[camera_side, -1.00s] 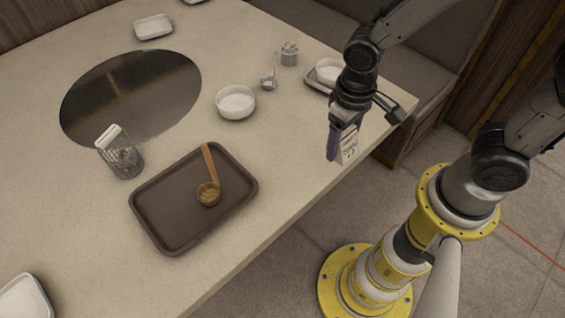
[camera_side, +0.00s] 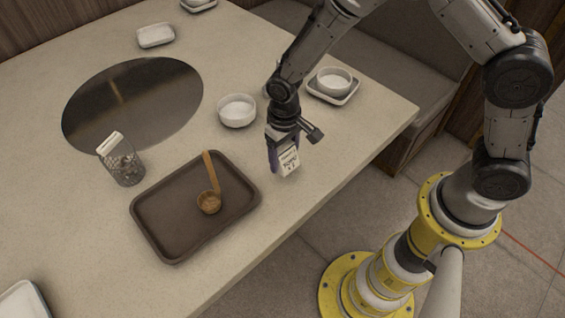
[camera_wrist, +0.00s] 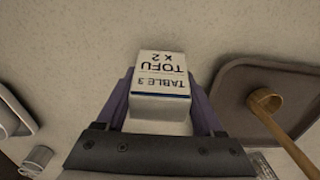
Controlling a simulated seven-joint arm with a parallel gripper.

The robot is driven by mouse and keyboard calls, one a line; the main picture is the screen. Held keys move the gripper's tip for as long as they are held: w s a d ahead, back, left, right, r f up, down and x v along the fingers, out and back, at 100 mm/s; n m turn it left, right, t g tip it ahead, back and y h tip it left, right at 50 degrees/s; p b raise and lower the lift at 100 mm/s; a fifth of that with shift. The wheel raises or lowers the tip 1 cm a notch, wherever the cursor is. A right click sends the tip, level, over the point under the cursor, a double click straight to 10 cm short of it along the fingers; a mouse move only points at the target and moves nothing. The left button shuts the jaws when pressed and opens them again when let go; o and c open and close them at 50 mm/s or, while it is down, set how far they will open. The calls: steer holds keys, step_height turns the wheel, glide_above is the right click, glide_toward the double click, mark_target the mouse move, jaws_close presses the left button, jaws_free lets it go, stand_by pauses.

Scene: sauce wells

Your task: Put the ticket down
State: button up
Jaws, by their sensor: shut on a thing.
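The ticket (camera_side: 289,163) is a small white card with dark print. In the wrist view the ticket (camera_wrist: 161,77) reads "TABLE 3 TOFU x 2" and shows a blue stripe. My gripper (camera_side: 276,158) is shut on it, with purple fingers on both sides in the wrist view (camera_wrist: 163,110). The ticket is near the table's right side, to the right of the brown tray (camera_side: 142,222). I cannot tell whether its lower edge touches the table.
A wooden ladle (camera_side: 209,201) lies in the tray. A white bowl (camera_side: 237,111) stands behind my gripper, and another bowl (camera_side: 334,80) sits on a small dish. A glass holder (camera_side: 125,167) stands left of the tray. The table between ticket and right edge is clear.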

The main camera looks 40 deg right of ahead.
mark_target(283, 165)
steer(key=shift+w+a+f, duration=0.1)
steer(key=shift+w+f, duration=0.1)
steer(key=shift+f, duration=1.55)
steer(key=shift+f, duration=0.15)
steer(key=o, duration=1.4)
